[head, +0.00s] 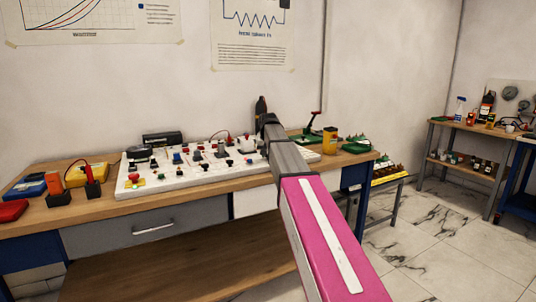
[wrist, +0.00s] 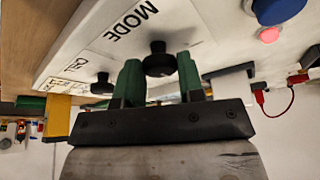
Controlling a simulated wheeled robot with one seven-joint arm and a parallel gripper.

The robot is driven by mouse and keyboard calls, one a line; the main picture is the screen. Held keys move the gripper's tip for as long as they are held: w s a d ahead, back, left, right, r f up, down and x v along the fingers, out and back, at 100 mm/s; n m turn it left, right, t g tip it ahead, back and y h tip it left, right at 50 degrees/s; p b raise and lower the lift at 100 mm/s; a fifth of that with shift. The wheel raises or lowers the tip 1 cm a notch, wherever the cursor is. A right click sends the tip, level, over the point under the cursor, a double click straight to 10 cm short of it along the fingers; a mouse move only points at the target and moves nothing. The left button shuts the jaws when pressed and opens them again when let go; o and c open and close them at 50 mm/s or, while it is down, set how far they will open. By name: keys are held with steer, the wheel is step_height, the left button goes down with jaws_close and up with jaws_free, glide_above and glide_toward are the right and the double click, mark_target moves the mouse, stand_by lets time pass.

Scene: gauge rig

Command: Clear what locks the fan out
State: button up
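In the wrist view, a black knob (wrist: 159,63) stands on the white panel (wrist: 85,48), beside a label that reads MODE. My gripper (wrist: 160,70) has its two green fingers on either side of this knob. The fingers sit close against its sides, with no clear gap showing. In the head view, the white panel (head: 200,181) lies on the bench with several switches, knobs and lamps. My arm reaches over its right part and hides my fingers and the knob there. I cannot make out a fan or its lockout.
A second black knob (wrist: 102,84) stands left of the fingers in the wrist view. A blue button (wrist: 278,8), a pink-red button (wrist: 269,35) and a red lead (wrist: 262,100) are at the right. The wooden bench (head: 215,188) holds meters at left and an orange container (head: 329,141) at right.

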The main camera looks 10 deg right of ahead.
steer(key=shift+n, duration=0.3)
steer(key=shift+c, duration=0.4)
steer(key=n+y, duration=0.2)
steer(key=n, duration=0.2)
steer(key=shift+d, duration=0.2)
steer(key=shift+w+n+g+y, duration=0.1)
steer(key=shift+n+g+y, duration=0.25)
steer(key=shift+n, duration=1)
steer(key=shift+n+g+y, duration=0.15)
steer(key=shift+n+y, duration=0.4)
steer(key=shift+n, duration=0.8)
steer(key=o, duration=0.9)
steer(key=shift+d, duration=0.1)
